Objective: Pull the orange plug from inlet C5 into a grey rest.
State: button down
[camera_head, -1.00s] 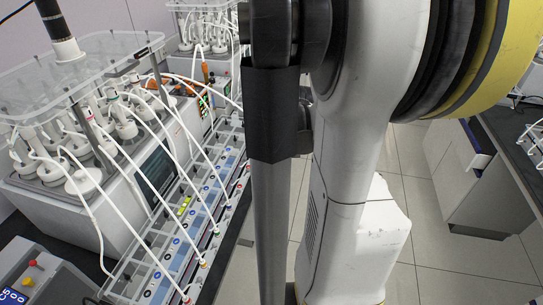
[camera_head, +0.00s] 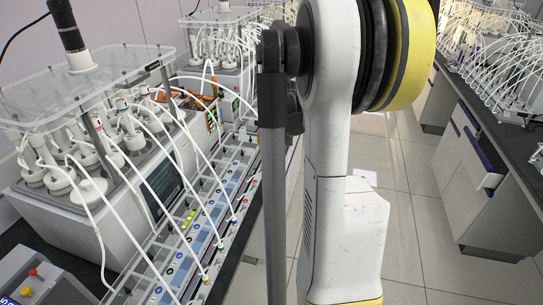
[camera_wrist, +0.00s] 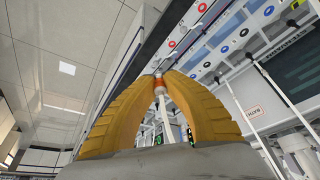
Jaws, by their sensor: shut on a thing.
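In the wrist view my gripper (camera_wrist: 160,78) has its two ribbed yellow fingers closed at the tips on an orange plug (camera_wrist: 160,84). A white tube (camera_wrist: 163,118) runs from the plug down between the fingers. The inlet panel (camera_wrist: 222,28), with blue, red and black rings, lies behind and to the right of the fingertips. I cannot tell whether the plug is still seated or clear of an inlet. In the head view my arm hides the gripper. Inlet C5 and a grey rest cannot be made out.
In the head view a reactor unit (camera_head: 100,215) with a clear lid (camera_head: 95,80) stands left of the long panel. White tubes arch from it to several coloured plugs, one orange (camera_head: 205,279). Open floor (camera_head: 420,215) and another bench (camera_head: 505,120) lie to the right.

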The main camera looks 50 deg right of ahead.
send_over(262, 164)
jog(key=s+a, duration=0.2)
jog(key=shift+w, duration=0.2)
dwell(0.4)
jog(key=shift+f+b, duration=4.5)
jog(key=shift+f, duration=2.1)
jog(key=shift+f, duration=0.25)
jog(key=shift+d+f+b, duration=0.1)
jog(key=shift+f+b, duration=0.55)
jog(key=shift+f, duration=0.25)
